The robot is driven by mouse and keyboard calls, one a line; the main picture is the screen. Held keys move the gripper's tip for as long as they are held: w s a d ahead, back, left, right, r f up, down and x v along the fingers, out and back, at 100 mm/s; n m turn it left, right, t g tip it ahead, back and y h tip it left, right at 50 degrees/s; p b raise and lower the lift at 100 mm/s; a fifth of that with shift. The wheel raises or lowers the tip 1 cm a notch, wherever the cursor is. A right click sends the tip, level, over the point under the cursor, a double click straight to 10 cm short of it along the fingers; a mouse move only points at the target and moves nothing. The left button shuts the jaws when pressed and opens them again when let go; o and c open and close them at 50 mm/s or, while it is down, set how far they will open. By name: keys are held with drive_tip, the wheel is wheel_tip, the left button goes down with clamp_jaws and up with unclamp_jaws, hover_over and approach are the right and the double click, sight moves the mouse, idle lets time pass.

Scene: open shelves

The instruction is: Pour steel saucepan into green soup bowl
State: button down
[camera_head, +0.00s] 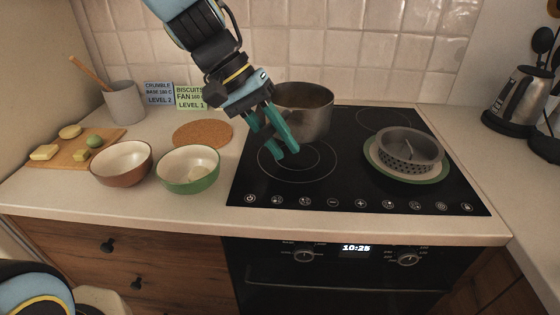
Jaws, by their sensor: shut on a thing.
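The steel saucepan (313,123) is at the back left of the black hob, upright or nearly so, with a brownish content showing inside. I cannot tell whether it rests on the hob or is slightly raised. My gripper (274,140) is at its left side, with teal fingers pointing down, shut on the saucepan, apparently at its handle, which the fingers hide.
A brown bowl (121,181) stands just left of the green one. A round cork mat (203,134) lies behind it. A grey colander (409,158) sits on a plate on the hob's right. A cutting board (57,158), utensil pot (124,104) and kettle (512,105) stand farther out.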

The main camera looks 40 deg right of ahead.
wheel_tip(320, 180, up, 6)
drive_tip(key=p, duration=0.3)
drive_tip(key=shift+p, duration=0.4)
drive_tip(key=shift+f, duration=0.1)
